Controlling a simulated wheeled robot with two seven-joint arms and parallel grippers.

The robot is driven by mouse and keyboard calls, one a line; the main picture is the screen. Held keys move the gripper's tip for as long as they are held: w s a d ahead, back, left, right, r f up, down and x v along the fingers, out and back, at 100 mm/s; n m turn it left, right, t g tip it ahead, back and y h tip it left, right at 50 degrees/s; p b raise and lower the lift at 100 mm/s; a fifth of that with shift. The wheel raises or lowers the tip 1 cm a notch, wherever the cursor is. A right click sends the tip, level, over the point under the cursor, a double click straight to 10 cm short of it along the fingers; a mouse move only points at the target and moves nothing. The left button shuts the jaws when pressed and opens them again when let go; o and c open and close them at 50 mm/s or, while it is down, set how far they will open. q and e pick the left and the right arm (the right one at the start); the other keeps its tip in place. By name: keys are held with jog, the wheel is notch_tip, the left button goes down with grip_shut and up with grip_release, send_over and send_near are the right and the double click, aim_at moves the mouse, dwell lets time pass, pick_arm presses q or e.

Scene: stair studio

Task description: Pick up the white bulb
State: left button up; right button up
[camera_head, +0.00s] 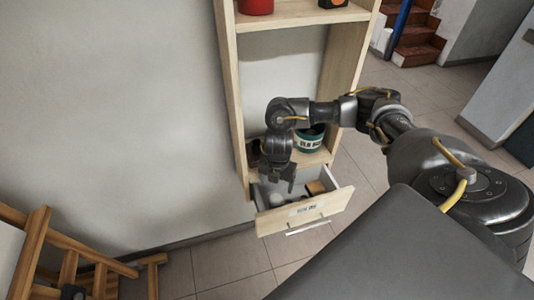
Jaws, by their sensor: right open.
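An open drawer (330,208) with a pale wooden front, a label and a metal handle sticks out from the bottom of a wooden shelf unit. My right gripper (281,186) points down at the drawer's inside, with its jaws open. Small things lie in the drawer, partly behind the gripper. A pale grey-white shape (277,199) is just below the fingers; it is too small to tell whether it is the white bulb. A brown block (315,188) lies to the right in the drawer. My left gripper is not in view.
The shelf unit (234,100) stands against a grey wall. A teal tin (311,140) sits on its lower shelf, behind my right forearm; a red pot (256,6) is on the upper shelf. A wooden frame (35,250) stands at lower left. Tiled floor (225,268) is free before the drawer.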

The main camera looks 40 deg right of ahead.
aim_at(276, 195)
jog(key=shift+w, duration=0.2)
jog(key=f, duration=0.4)
jog(key=shift+s+f, duration=0.25)
jog(key=shift+f, duration=0.5)
jog(key=shift+s+f, duration=0.1)
jog(key=shift+f, duration=0.2)
notch_tip(276, 195, down, 5)
jog(key=shift+s+a+r+p, duration=0.1)
jog(key=shift+r+p, duration=0.1)
jog(key=shift+p, duration=0.2)
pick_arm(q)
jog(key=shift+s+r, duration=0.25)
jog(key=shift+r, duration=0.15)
